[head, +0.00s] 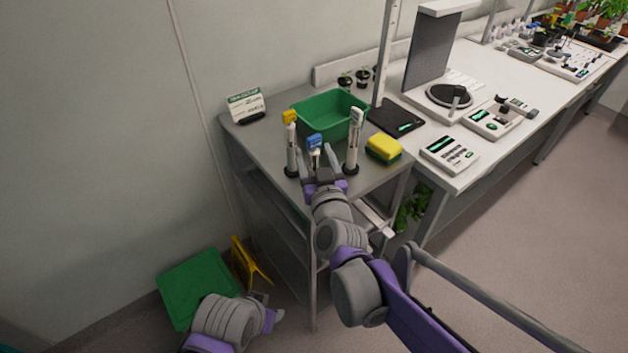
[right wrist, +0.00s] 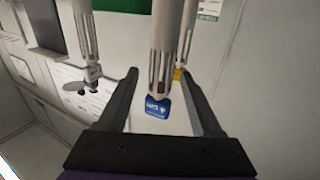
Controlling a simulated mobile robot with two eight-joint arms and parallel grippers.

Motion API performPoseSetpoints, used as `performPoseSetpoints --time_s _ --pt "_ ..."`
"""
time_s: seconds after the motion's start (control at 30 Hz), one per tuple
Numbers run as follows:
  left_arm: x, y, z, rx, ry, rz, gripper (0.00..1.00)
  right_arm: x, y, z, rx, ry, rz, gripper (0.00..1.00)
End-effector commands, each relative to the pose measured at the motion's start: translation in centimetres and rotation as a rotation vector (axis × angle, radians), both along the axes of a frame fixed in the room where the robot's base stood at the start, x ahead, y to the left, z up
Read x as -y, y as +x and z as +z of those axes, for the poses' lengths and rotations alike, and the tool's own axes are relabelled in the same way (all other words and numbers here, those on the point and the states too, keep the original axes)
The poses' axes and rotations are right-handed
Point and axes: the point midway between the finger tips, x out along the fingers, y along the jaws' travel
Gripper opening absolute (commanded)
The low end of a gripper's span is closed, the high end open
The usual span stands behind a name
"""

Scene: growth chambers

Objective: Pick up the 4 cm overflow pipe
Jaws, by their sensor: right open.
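The 4 cm overflow pipe is the short one with a blue cap (head: 315,141), upright on the grey side table (head: 262,135). Its blue tag, marked 4 cm, shows in the right wrist view (right wrist: 158,106). My right gripper (head: 325,160) is open, with its fingers on either side of this pipe; it also shows in the right wrist view (right wrist: 160,95). Contact cannot be told. A taller yellow-capped pipe (head: 291,148) stands to the left and a white-capped pipe (head: 353,145) to the right. My left gripper (head: 270,308) is low at the left, its jaws unclear.
A green tub (head: 330,113) stands behind the pipes. A yellow and green sponge (head: 384,149) lies to the right, and a label stand (head: 246,106) is at the back left. A white bench (head: 480,130) with instruments adjoins the table. A green bin (head: 195,280) is on the floor.

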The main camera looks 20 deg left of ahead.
Motion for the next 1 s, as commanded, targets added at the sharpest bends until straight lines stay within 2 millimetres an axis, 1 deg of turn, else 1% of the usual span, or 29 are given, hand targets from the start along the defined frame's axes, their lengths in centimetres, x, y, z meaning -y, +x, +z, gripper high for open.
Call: performPoseSetpoints --time_s 0.1,0.27,0.3,0.37,0.4,0.47,0.6,0.63,0.67,1.0 --pt "0.0 0.0 0.0 0.0 0.0 0.0 0.5 -0.21 0.46 -0.01 0.0 0.0 0.0 0.66" --pt "0.0 -0.01 0.0 0.0 0.0 0.0 0.5 -0.2 0.45 -0.02 0.0 0.0 0.0 0.66" --pt "0.0 -0.01 0.0 0.0 0.0 0.0 0.5 -0.2 0.45 -0.02 0.0 0.0 0.0 0.63" --pt "0.0 -0.01 0.0 0.0 0.0 0.0 0.5 -0.21 0.43 -0.02 -0.001 0.0 0.0 0.52" --pt "0.0 -0.01 0.0 0.0 0.0 0.0 0.5 -0.2 0.44 -0.02 -0.001 0.0 0.0 0.45" --pt "0.0 -0.01 0.0 0.0 0.0 0.0 0.5 -0.2 0.42 -0.02 -0.001 0.0 0.0 0.34" --pt "0.0 -0.01 0.0 0.0 0.0 0.0 0.5 -0.2 0.41 -0.02 -0.001 0.0 0.0 0.09" --pt "0.0 -0.01 0.0 0.0 0.0 0.0 0.5 -0.2 0.41 -0.02 -0.001 0.0 0.0 0.03" --pt "0.0 0.0 0.0 0.0 0.0 0.0 0.5 -0.2 0.41 -0.02 -0.001 0.0 0.0 0.0" --pt "0.0 -0.01 0.0 0.0 0.0 0.0 0.5 -0.2 0.41 -0.02 0.0 0.0 0.0 0.0"
